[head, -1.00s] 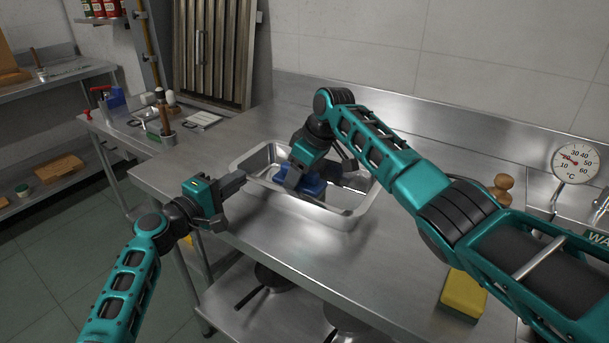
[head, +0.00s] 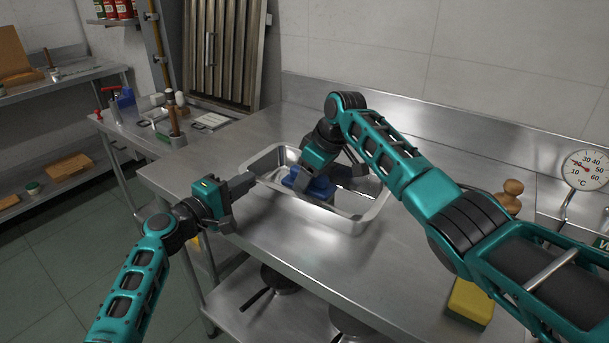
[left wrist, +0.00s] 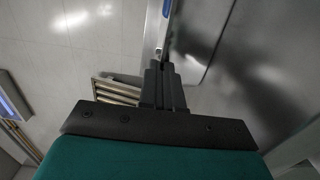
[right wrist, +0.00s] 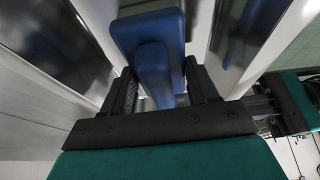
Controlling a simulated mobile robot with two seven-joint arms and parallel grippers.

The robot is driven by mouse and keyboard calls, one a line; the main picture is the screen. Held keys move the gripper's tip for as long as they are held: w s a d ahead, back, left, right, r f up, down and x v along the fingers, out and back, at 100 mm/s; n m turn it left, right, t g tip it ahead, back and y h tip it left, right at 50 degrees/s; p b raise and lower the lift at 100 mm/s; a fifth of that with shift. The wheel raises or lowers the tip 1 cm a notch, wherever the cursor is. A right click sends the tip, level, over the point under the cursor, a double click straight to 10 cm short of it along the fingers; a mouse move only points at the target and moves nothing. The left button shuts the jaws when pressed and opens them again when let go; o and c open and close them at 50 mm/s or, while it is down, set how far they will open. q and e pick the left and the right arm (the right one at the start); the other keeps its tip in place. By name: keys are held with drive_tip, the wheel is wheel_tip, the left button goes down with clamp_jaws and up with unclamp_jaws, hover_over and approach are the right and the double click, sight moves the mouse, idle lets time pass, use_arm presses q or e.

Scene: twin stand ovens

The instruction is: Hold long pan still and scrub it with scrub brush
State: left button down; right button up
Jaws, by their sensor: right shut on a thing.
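The long pan (head: 350,224) is a deep steel tray on the steel table. My right gripper (head: 306,175) reaches down inside it, shut on the blue scrub brush (head: 318,186). In the right wrist view the brush's blue handle and block (right wrist: 150,50) sit between the fingers; its bristles are hidden. My left gripper (head: 248,181) is at the pan's left corner, its fingers close together and level with the rim. In the left wrist view the left fingers (left wrist: 164,75) look shut, with the pan's edge (left wrist: 165,30) just beyond the tips; contact is unclear.
A yellow sponge (head: 471,301) lies at the table's front right. A dial thermometer (head: 587,171) and a wooden knobbed object (head: 509,194) stand at the right. A holder with wooden-handled tools (head: 176,138) is at the back left. The table in front of the pan is clear.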

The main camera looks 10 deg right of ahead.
sight(329, 189)
use_arm(q)
drive_tip(key=shift+w+a+r, duration=0.1)
drive_tip(key=shift+w+a, duration=0.05)
use_arm(e)
drive_tip(key=shift+s+d+f, duration=0.2)
drive_tip(key=shift+s+d, duration=1.6)
drive_tip(key=shift+d, duration=0.05)
drive_tip(key=shift+r, duration=4.65)
drive_tip(key=d+r, duration=0.3)
drive_tip(key=d, duration=0.8)
drive_tip(key=shift+w, duration=0.1)
use_arm(q)
drive_tip(key=c, duration=1.2)
unclamp_jaws()
drive_tip(key=shift+c, duration=0.2)
